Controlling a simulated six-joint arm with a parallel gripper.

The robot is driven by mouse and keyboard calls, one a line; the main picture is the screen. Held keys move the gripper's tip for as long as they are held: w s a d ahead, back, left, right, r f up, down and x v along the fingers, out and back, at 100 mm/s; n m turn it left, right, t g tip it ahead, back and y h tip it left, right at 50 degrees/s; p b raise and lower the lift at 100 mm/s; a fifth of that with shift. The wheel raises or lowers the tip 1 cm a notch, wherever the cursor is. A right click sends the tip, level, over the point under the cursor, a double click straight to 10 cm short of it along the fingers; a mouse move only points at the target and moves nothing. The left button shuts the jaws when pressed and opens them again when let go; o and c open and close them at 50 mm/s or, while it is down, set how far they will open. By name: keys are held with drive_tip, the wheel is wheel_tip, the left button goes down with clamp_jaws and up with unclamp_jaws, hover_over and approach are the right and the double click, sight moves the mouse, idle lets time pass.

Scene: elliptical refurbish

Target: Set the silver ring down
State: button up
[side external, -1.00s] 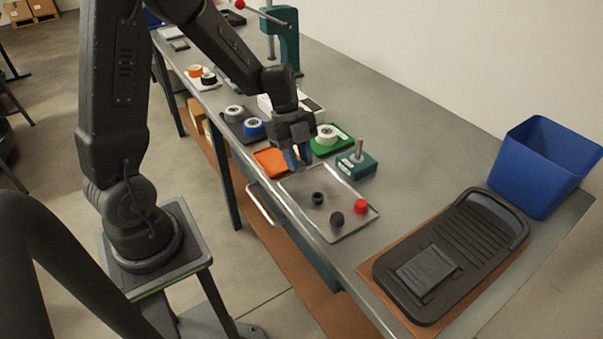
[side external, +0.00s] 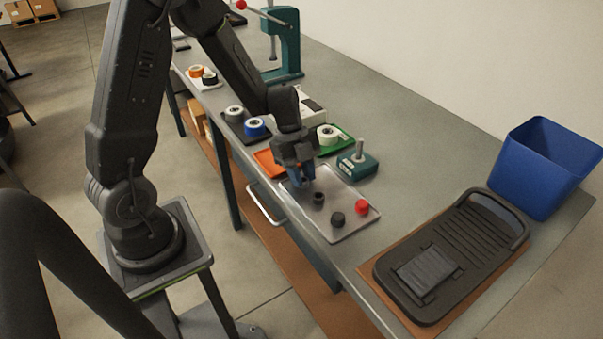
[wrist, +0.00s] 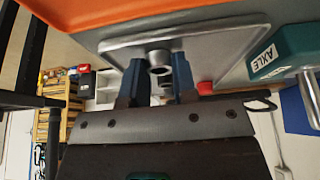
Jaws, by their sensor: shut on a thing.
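My gripper (side external: 306,186) is low over the near-left part of the silver tray (side external: 352,232). The wrist view shows its two blue fingers (wrist: 159,72) closed around a small grey ring (wrist: 158,58), which I take as the silver ring. The ring's round opening faces the wrist camera. In the side view the fingers hide the ring, and I cannot tell whether it touches the tray. A dark ring (side external: 318,198) sits on the tray just right of the fingertips. A black round piece (side external: 338,220) and a red piece (side external: 362,207) also sit on the tray.
A teal block with a metal pin (side external: 357,166), labelled AXLE in the wrist view (wrist: 285,52), stands beyond the tray. An orange mat (side external: 268,163) and a green tray (side external: 342,145) with a white roll lie nearby. A black board (side external: 490,235) and a blue bin (side external: 545,165) are at right.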

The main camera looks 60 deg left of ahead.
drive_tip(key=shift+s+f, duration=0.15)
drive_tip(key=shift+f, duration=0.45)
drive_tip(key=o, duration=0.9)
drive_tip(key=shift+f, duration=0.1)
drive_tip(key=d+v, duration=0.1)
drive_tip(key=v, duration=1.2)
drive_tip(key=shift+s+d+r+n+t+y, duration=0.85)
drive_tip(key=shift+s+d+r+n, duration=0.75)
drive_tip(key=shift+s+n, duration=1.05)
drive_tip(key=shift+s+d+r+n+t+y, duration=0.85)
drive_tip(key=shift+s+d+r+n, duration=0.85)
drive_tip(key=shift+n, duration=1.65)
drive_tip(key=shift+s+d+r+n+t+y, duration=0.6)
drive_tip(key=shift+s+d+r+n+t, duration=0.9)
drive_tip(key=shift+s+n, duration=1.3)
drive_tip(key=shift+w+a+r+g, duration=0.25)
drive_tip(key=shift+r+g, duration=0.05)
drive_tip(key=shift+g, duration=0.1)
